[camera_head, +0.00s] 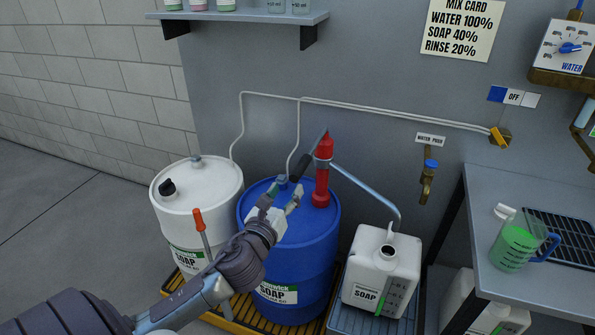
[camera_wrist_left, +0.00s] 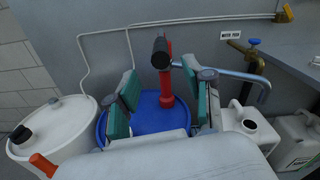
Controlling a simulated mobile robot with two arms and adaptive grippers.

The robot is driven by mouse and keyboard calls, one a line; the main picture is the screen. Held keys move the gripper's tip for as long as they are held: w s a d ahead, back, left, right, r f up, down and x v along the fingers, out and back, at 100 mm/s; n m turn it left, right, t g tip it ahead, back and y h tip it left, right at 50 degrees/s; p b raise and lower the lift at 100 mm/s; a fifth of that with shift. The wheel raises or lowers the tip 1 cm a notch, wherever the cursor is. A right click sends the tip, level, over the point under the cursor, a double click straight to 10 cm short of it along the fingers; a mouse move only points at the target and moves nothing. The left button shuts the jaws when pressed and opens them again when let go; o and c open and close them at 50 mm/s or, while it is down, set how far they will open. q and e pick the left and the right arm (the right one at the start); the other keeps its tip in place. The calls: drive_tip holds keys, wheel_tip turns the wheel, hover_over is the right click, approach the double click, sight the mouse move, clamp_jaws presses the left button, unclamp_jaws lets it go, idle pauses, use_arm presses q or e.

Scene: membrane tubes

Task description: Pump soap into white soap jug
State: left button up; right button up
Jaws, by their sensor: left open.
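The red soap pump (camera_head: 322,172) stands upright on the blue soap drum (camera_head: 312,245). Its dark lever handle (camera_head: 303,165) slopes down to the left, toward my left gripper. The white soap jug (camera_head: 391,262) stands right of the drum with its neck open. The pump's metal spout (camera_head: 368,190) reaches over to the jug and bends down near its top. My left gripper (camera_head: 281,193) is open over the drum. In the left wrist view the handle's black end (camera_wrist_left: 160,52) appears between and beyond the green finger pads. No contact shows. My right gripper is out of view.
A white soap drum (camera_head: 197,205) stands left, with a red-tipped lever (camera_head: 199,222) in front. A grey bench (camera_head: 485,215) at right holds a jug of green liquid (camera_head: 515,245). A brass tap (camera_head: 427,182) and hoses (camera_head: 380,113) are on the wall.

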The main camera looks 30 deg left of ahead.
sight(297, 174)
use_arm(q)
drive_tip(key=x, duration=0.7)
drive_tip(key=shift+w+p, duration=0.3)
drive_tip(key=shift+p, duration=0.1)
clamp_jaws()
